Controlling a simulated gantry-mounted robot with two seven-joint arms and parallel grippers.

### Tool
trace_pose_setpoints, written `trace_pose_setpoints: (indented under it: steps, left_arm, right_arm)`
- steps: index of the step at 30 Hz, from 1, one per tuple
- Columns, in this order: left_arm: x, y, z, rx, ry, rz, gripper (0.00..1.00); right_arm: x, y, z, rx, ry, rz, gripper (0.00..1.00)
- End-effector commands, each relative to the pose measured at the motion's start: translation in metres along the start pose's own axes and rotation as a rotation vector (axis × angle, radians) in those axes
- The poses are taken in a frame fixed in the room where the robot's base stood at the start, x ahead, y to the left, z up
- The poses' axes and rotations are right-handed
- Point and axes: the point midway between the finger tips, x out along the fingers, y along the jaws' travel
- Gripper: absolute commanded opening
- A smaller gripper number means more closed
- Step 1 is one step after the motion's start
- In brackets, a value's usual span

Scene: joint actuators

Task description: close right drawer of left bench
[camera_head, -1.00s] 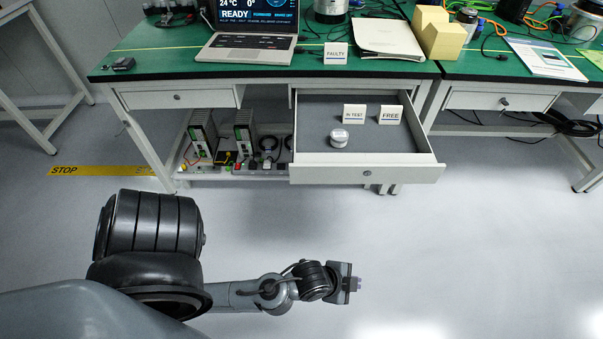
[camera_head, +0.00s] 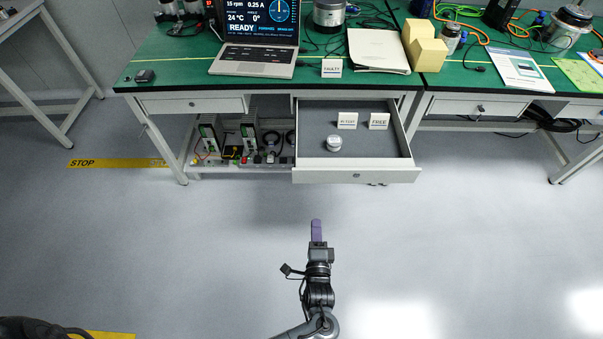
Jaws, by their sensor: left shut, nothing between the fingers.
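The right drawer (camera_head: 385,175) of the left bench (camera_head: 180,75) is pulled far out, its front panel standing well in front of the table edge. Inside it are a small white round actuator (camera_head: 333,144), an IN TEST sign (camera_head: 347,121) and a FREE sign (camera_head: 379,121). My left gripper (camera_head: 316,223) is shut and empty, its purple fingers pointing toward the drawer. In the picture it is below the drawer front, left of the panel's middle, with floor showing between them. My right gripper is not in view.
The bench's left drawer (camera_head: 193,104) is shut. A laptop (camera_head: 254,60), a FAULTY sign (camera_head: 331,68) and a folder (camera_head: 378,50) are on the bench. A lower shelf holds electrical units (camera_head: 249,135). A second bench (camera_head: 480,80) adjoins at right. The floor in front is clear.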

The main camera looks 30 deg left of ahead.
Motion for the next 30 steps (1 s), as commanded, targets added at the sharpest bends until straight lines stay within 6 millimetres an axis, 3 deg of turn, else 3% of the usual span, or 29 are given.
trace_pose_setpoints:
  steps: [1, 5, 11, 24, 30]
  left_arm:
    - [0.005, -0.014, -0.004, -0.010, 0.000, -0.010, 0.00]
    - [0.015, -0.026, -0.008, -0.022, -0.001, -0.025, 0.00]
    - [0.037, -0.025, -0.008, -0.024, -0.001, -0.028, 0.00]
    - [0.116, -0.026, -0.008, -0.024, -0.002, -0.027, 0.00]
    - [0.140, -0.027, -0.008, -0.025, 0.000, -0.027, 0.00]
  right_arm:
    - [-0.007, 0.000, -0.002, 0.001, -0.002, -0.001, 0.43]
    - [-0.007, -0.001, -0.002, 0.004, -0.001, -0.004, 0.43]
    - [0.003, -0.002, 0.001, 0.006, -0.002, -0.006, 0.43]
    - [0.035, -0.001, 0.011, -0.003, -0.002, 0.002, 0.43]
    - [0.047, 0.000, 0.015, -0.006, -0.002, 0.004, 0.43]
